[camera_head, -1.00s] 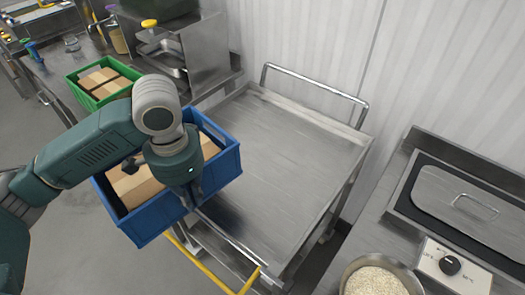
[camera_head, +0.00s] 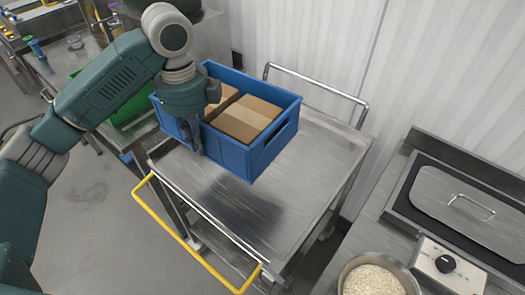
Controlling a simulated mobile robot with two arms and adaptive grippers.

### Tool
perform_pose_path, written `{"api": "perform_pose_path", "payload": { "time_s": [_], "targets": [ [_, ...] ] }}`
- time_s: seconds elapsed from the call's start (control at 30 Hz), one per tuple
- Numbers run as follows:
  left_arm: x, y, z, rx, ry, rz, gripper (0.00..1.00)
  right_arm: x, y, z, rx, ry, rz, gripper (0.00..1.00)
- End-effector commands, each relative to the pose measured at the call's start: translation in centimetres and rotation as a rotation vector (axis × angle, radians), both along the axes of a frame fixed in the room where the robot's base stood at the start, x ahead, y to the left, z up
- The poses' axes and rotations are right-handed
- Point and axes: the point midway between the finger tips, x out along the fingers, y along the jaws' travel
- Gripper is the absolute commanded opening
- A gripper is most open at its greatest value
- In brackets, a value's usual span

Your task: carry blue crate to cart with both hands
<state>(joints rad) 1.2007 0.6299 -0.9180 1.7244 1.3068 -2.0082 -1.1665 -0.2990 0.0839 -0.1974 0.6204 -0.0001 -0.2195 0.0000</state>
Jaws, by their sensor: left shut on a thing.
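The blue crate (camera_head: 228,154) holds brown cardboard boxes (camera_head: 247,117). It is over the back left part of the steel cart (camera_head: 315,165). A dark shadow lies on the cart top below and in front of it, and the crate looks held a little above the surface. My left gripper (camera_head: 193,142) is shut on the crate's near wall, toward its left end. My right gripper is not in view.
The cart has a back rail (camera_head: 318,82) and a yellow front handle (camera_head: 190,243). Its front and right top is clear. A green crate (camera_head: 134,112) stands behind my arm at left. A counter with a rice bowl (camera_head: 374,279) is at right.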

Motion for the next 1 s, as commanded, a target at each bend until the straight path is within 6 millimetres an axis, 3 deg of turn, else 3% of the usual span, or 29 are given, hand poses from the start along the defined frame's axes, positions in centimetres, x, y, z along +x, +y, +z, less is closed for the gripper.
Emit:
{"api": "perform_pose_path", "payload": {
  "time_s": [0.17,0.73,1.0],
  "targets": [
    [0.4,-0.1,-0.2,-0.004,-0.005,-0.055,0.00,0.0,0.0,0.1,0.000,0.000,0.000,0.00],
    [0.4,-0.1,-12.0,-0.004,-0.004,-0.056,0.00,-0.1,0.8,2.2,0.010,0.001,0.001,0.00],
    [0.5,-0.1,-14.9,-0.004,-0.009,-0.057,0.00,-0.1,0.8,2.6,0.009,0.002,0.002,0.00]
  ]
}}
